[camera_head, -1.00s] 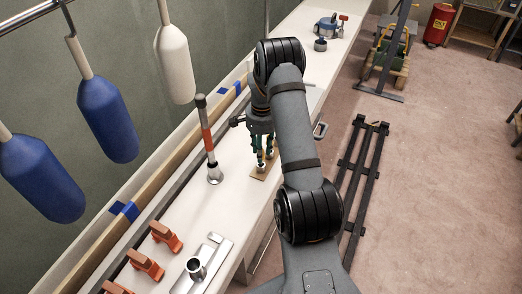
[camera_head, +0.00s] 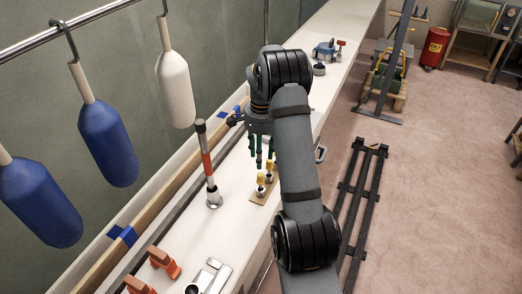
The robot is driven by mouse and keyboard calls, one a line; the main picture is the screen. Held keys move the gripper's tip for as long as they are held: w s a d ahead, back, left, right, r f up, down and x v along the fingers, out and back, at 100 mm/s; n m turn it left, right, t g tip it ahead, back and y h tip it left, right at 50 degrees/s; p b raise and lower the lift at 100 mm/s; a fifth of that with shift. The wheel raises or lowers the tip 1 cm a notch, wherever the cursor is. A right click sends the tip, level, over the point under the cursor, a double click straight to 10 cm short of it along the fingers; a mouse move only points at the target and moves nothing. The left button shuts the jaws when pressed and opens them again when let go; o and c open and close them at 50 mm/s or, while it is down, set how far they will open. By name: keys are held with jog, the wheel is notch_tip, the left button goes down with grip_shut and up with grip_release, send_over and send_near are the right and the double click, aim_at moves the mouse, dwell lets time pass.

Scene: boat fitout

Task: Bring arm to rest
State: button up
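My gripper (camera_head: 262,152) hangs pointing down above the white bench, with its green-tipped fingers a little above a small brown board (camera_head: 262,194). Small pieces with yellow tops (camera_head: 265,178) stand on that board below the fingers. I see no thing held between the fingers, and a gap shows between them. My arm comes up from the bottom of the view and partly hides the bench edge and the far side of the gripper.
An upright tool with an orange band (camera_head: 207,162) stands left of the board. Orange clamps (camera_head: 165,262) sit at the near end. Blue fenders (camera_head: 107,143) and a white fender (camera_head: 174,88) hang at left. A blue tool (camera_head: 325,49) lies farther along the bench.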

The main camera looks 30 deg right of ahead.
aim_at(261, 174)
notch_tip(261, 174, up, 2)
jog(key=shift+r, duration=0.1)
dwell(0.4)
notch_tip(261, 174, down, 12)
jog(key=shift+r, duration=0.2)
jog(key=shift+w+r+p, duration=0.1)
jog(key=shift+r+p, duration=0.6)
jog(key=shift+p, duration=0.4)
jog(key=shift+r+p, duration=0.5)
jog(key=shift+r, duration=0.1)
jog(key=shift+f, duration=0.15)
